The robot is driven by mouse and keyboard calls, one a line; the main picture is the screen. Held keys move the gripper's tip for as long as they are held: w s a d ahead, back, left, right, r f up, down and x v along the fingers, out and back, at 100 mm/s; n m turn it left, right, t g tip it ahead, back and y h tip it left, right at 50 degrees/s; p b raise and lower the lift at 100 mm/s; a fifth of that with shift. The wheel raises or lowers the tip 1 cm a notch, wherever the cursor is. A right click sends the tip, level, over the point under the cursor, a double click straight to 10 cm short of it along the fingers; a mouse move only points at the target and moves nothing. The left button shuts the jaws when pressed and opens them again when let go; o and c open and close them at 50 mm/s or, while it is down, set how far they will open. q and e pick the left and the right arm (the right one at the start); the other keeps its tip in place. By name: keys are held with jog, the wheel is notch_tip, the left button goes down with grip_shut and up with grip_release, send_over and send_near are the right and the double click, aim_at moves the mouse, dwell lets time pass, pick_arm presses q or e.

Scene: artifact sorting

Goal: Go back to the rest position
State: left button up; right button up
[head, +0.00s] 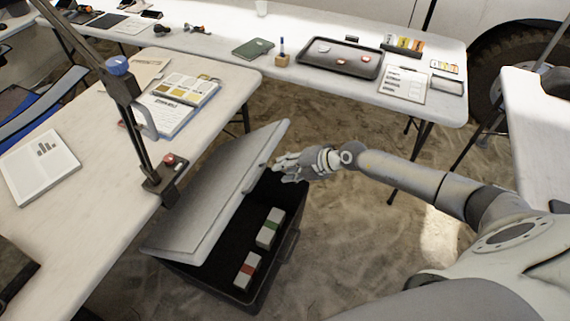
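My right gripper (290,167) is at the far right corner of a dark crate (262,284), at the edge of its raised grey lid (222,190). I cannot tell whether its fingers touch the lid, and nothing shows held in them. The lid is tilted up and leans toward the left table. Inside the crate lie a white box with a green band (270,229) and a white box with a red band (247,270). My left gripper is not in view.
The left table (100,215) holds a binder, papers and a clamped post (140,130). The back table (300,90) carries a black tray (341,58), a green book and a clipboard. Another white table (530,125) stands at the right. Sandy floor lies between them.

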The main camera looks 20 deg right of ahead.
jog(key=shift+f, duration=0.1)
jog(key=s+d+f+m+h, duration=0.1)
jog(key=s+f+m+h, duration=0.1)
jog(key=s+f+m, duration=0.55)
jog(key=s+d+f+m+t+h, duration=0.1)
jog(key=s+d+f+m, duration=0.2)
jog(key=f, duration=0.7)
jog(key=s+f+m+h, duration=0.2)
jog(key=s+f+m, duration=0.35)
jog(key=f, duration=0.35)
jog(key=s+a+f+m+g, duration=0.2)
jog(key=s+f, duration=0.2)
jog(key=s, duration=0.7)
jog(key=s+a+f+m+g+h, duration=0.1)
jog(key=s+f, duration=0.4)
jog(key=s, duration=0.6)
jog(key=s+a+f+m+g, duration=0.3)
jog(key=s+f+m+g, duration=0.1)
jog(key=s, duration=0.6)
jog(key=shift+s+f+m+g+h, duration=0.25)
jog(key=shift+s+m+g+h, duration=0.05)
jog(key=shift+s+m+g, duration=0.1)
